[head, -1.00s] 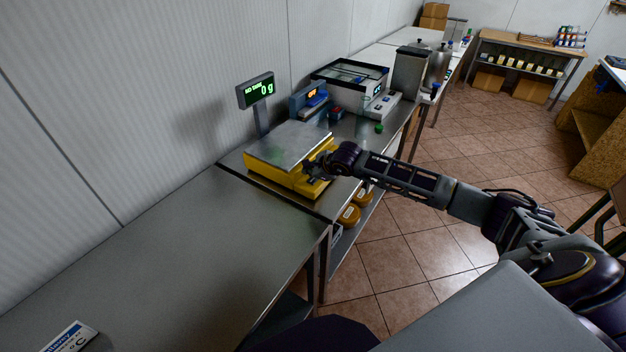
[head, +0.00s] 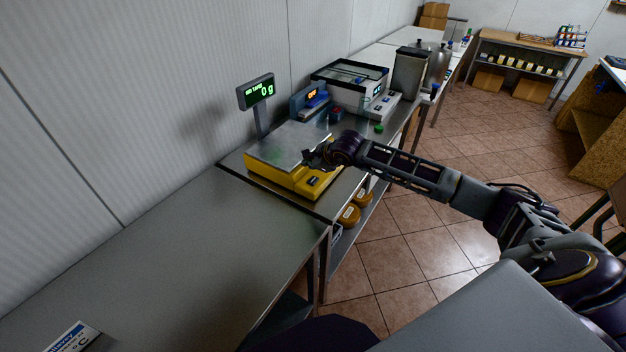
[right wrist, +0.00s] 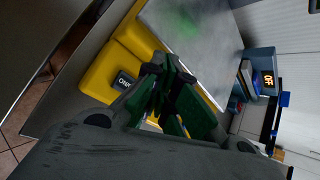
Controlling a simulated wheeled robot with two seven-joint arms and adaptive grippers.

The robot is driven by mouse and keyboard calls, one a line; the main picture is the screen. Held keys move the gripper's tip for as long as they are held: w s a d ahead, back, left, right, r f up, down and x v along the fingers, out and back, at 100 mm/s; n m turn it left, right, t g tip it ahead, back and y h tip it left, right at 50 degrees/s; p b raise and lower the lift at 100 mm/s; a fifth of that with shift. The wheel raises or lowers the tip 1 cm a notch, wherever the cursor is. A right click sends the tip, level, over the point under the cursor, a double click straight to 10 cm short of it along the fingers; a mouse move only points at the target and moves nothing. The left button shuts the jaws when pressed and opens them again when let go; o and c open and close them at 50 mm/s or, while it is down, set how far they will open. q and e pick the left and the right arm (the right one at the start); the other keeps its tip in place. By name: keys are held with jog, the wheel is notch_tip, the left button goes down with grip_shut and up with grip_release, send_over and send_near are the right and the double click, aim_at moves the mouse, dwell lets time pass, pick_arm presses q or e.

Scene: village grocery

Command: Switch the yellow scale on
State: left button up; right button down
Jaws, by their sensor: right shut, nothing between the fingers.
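The yellow scale (head: 280,176) stands on the steel table with a bare metal plate (head: 285,146) on top. Its display (head: 256,91) on a post is lit green and reads 0 g. A dark switch (head: 314,182) sits on its yellow front panel; in the right wrist view the switch (right wrist: 122,82) carries letters beginning with ON. My right gripper (head: 309,159) is shut and empty, just above the scale's front right part, beside the switch. Its green-and-black fingers (right wrist: 166,82) partly hide the yellow body in the right wrist view. My left gripper is not in view.
Behind the scale stands a blue device (head: 310,98) with an orange display, which reads OFF in the right wrist view (right wrist: 268,78). A white machine (head: 349,78) stands farther back. Yellow round containers (head: 349,214) sit below the tabletop. The near table (head: 190,260) is mostly clear.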

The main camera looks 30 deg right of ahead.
jog(key=shift+r, duration=0.95)
